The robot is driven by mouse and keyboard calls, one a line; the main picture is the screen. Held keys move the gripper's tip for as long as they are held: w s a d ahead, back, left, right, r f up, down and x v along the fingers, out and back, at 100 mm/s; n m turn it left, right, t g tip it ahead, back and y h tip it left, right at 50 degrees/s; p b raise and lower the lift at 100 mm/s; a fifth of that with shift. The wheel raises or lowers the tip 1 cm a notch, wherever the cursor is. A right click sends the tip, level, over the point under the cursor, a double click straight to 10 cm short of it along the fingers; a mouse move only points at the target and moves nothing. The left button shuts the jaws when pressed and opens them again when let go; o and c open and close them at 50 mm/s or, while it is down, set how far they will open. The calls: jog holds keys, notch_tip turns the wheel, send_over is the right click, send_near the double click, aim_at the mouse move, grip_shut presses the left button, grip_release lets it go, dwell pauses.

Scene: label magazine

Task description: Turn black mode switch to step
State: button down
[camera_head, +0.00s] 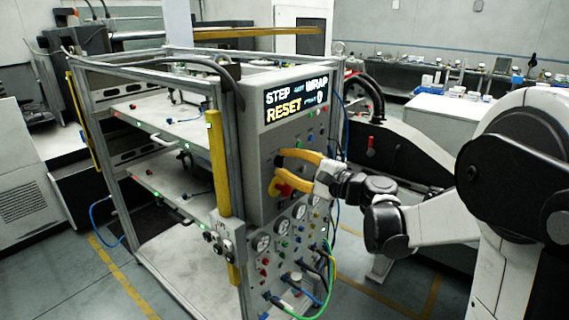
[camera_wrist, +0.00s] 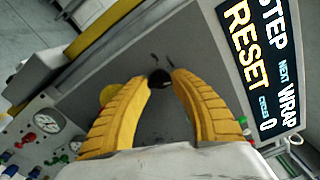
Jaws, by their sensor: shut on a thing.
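The black mode switch (camera_wrist: 159,79) is a small dark knob on the grey control panel, seen between my fingertips in the wrist view. My gripper (camera_wrist: 160,77) has two yellow ribbed fingers, closed onto the knob from both sides. Small dark marks show on the panel just above the knob in the wrist view. Which way the knob points is not clear. The display (camera_head: 296,100) reads STEP, NEXT, WRAP, RESET; the wrist view also shows CYCLES 0.
A red button on yellow (camera_head: 281,187) sits close below my fingers. Gauges (camera_head: 261,243), small coloured knobs and cables fill the lower panel. A yellow post (camera_head: 217,165) and the metal frame stand left of the panel. The floor to the right has some free room.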

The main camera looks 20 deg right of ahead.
dwell(0.3)
jog(key=c, duration=1)
grip_release()
jog(key=shift+c, duration=0.2)
jog(key=v, duration=1.2)
